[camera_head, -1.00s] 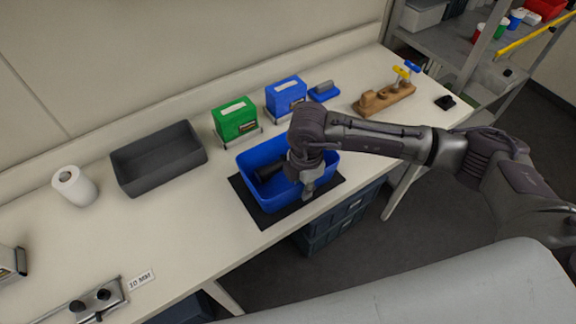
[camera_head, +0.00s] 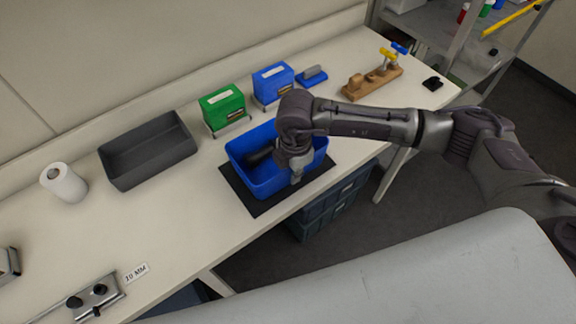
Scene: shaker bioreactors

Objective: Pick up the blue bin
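The blue bin (camera_head: 265,183) sits on a black mat (camera_head: 243,196) near the front edge of the workbench. A dark cylindrical object (camera_head: 260,155) shows inside the bin. My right gripper (camera_head: 297,178) points down at the bin's front right side, over or at its rim. Its fingers are small and partly hidden by the wrist, so I cannot tell whether they are shut on the rim. My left gripper is out of view.
A grey bin (camera_head: 148,152) and a white paper roll (camera_head: 64,184) stand to the left. A green box (camera_head: 223,106) and a blue box (camera_head: 273,82) stand behind. A wooden block with handles (camera_head: 372,83) is at the right.

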